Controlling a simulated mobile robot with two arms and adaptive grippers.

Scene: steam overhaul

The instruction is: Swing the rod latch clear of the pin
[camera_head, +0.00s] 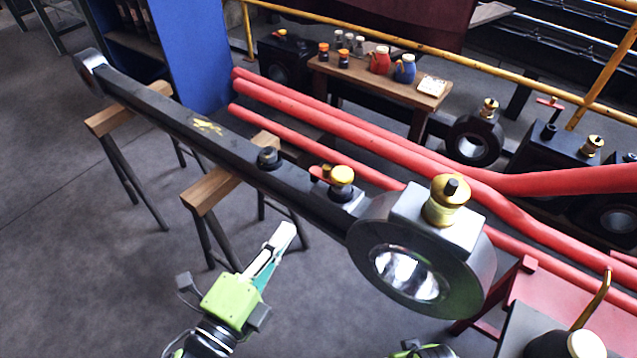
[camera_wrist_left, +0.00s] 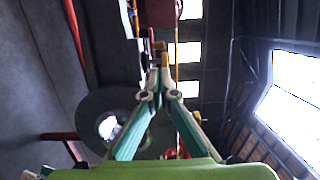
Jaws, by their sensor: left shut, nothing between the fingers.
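A long dark connecting rod (camera_head: 190,122) lies across the head view, with a large ringed end (camera_head: 478,270) at the right. On its top, near the ring, sits a small dark block with a red lever (camera_head: 319,172) and a brass knob (camera_head: 342,176), apparently the latch and its pin; which part covers which is too small to tell. My left gripper (camera_head: 287,233) is shut and empty, on the near side of the rod, left of the ring and apart from the latch in the head view. In the left wrist view its closed fingertips (camera_wrist_left: 159,60) overlap small brass-coloured parts; contact cannot be told.
Wooden trestles (camera_head: 208,192) support the rod. A brass oil cup (camera_head: 446,203) tops the ring. Red pipes (camera_head: 330,117) run behind. A red stand (camera_head: 545,310) with a brass-spouted can (camera_head: 578,344) is at lower right. The floor at left is open.

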